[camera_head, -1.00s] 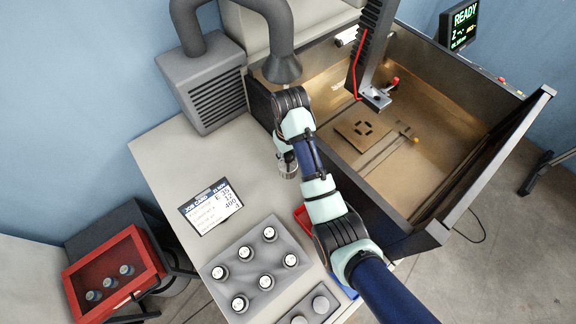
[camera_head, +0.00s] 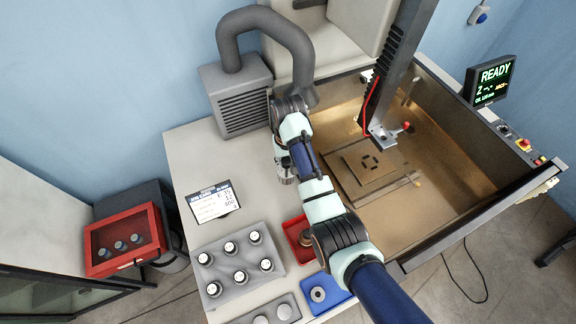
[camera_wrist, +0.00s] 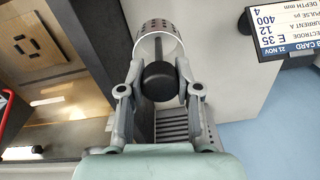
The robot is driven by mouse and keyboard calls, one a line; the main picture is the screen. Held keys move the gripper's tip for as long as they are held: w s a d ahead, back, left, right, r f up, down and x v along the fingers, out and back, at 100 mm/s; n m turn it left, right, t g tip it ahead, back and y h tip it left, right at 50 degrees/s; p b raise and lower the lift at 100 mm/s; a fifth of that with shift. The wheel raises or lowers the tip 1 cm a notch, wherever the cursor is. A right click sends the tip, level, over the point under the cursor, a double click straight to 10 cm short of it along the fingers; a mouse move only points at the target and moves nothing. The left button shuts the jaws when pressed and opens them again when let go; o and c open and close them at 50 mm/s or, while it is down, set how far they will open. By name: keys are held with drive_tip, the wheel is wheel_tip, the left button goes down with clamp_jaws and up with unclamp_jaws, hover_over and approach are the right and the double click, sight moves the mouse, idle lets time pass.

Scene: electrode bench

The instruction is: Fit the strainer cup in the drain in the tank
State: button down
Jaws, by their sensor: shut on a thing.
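The strainer cup (camera_wrist: 158,40) is a metal cup with a perforated rim and a black knob (camera_wrist: 160,82). My gripper (camera_wrist: 160,90) is shut on the knob in the wrist view. In the head view the cup (camera_head: 286,172) hangs below my gripper (camera_head: 284,152), over the bench beside the tank's left wall. The tank (camera_head: 450,244) is an open dark box with a tan inside. A square plate (camera_head: 352,157) with a ring of dark slots lies on its floor, and also shows in the wrist view (camera_wrist: 22,72). I cannot make out a drain opening.
A dark column (camera_head: 405,50) with a red cable reaches down over the plate. On the bench are a job card (camera_head: 213,201), a grey rack (camera_head: 225,289) of several round pieces, a red tray (camera_head: 293,229) and a blue tray (camera_head: 335,298). A grey fume unit (camera_head: 240,100) stands behind.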

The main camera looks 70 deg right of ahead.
drive_tip(key=shift+r, duration=0.15)
drive_tip(key=shift+w+r, duration=0.15)
drive_tip(key=shift+r, duration=0.2)
drive_tip(key=shift+r+p, duration=1.05)
drive_tip(key=shift+r, duration=1.75)
drive_tip(key=shift+a, duration=0.1)
